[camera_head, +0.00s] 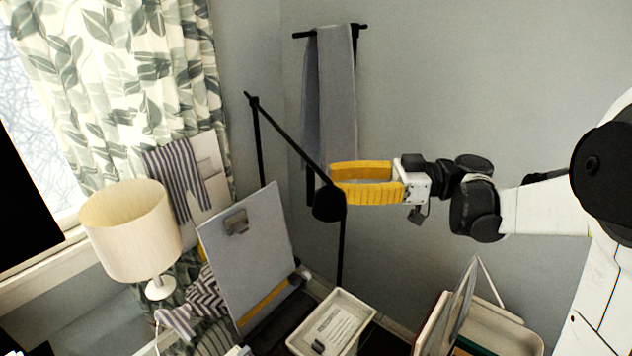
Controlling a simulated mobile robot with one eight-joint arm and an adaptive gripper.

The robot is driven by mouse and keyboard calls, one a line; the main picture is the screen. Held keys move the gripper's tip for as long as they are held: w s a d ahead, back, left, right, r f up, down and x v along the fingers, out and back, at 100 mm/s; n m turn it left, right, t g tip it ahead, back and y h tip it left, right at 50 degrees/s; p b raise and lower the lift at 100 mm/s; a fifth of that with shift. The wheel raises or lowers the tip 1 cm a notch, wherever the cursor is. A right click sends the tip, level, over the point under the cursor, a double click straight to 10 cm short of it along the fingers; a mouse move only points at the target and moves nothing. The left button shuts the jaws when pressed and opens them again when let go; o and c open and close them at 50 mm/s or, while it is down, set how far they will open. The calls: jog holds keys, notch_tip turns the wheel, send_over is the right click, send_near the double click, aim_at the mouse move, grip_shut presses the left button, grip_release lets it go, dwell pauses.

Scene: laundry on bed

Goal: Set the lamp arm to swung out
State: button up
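A black lamp arm (288,139) slopes down to the right from a joint at the top of a thin black upright (260,150). A dark rounded lamp head (328,203) hangs at its lower end. My gripper (335,183), with two yellow fingers, reaches in from the right. Its fingers are spread, with grey wall showing between them. The fingertips are at the lower end of the lamp arm, just above and right of the head. Whether they touch it cannot be told.
A cream-shaded table lamp (130,230) and patterned curtain (130,70) are on the left. A grey clipboard-like panel (250,250) stands below the lamp arm. A grey towel (335,90) hangs behind. A white tray (350,308) lies below; wall space above my gripper is clear.

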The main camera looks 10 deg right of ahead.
jog(key=d, duration=0.7)
jog(key=shift+s+d, duration=0.3)
jog(key=shift+s, duration=0.15)
jog(key=shift+c, duration=0.4)
